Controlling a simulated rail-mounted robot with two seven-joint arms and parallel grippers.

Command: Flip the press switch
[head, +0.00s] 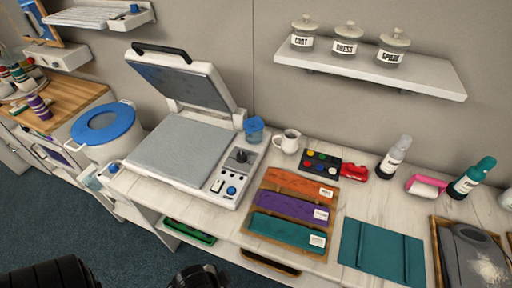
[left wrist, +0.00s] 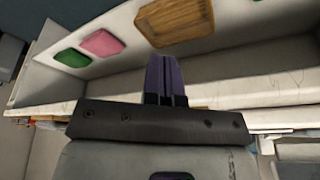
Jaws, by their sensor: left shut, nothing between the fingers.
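The press (head: 180,150) stands on the white worktop with its lid (head: 181,77) raised. Its control panel (head: 235,172) at the right front has a black knob (head: 241,156), a blue button (head: 231,190) and small switch-like parts (head: 217,186); which one is the switch, and its position, are too small to tell. In the left wrist view, my left gripper (left wrist: 166,68) is shut and empty, its fingers pointing at white shelving below a worktop. The press controls do not show there. Dark parts of my arms show at the bottom of the head view; my right gripper's fingers are not visible.
A wooden tray with orange, purple and teal strips (head: 290,209) lies right of the press. A blue cup (head: 254,130) and white mug (head: 287,141) stand close behind the panel. A shelf with jars (head: 368,66) is on the wall. Open floor (head: 60,225) lies in front.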

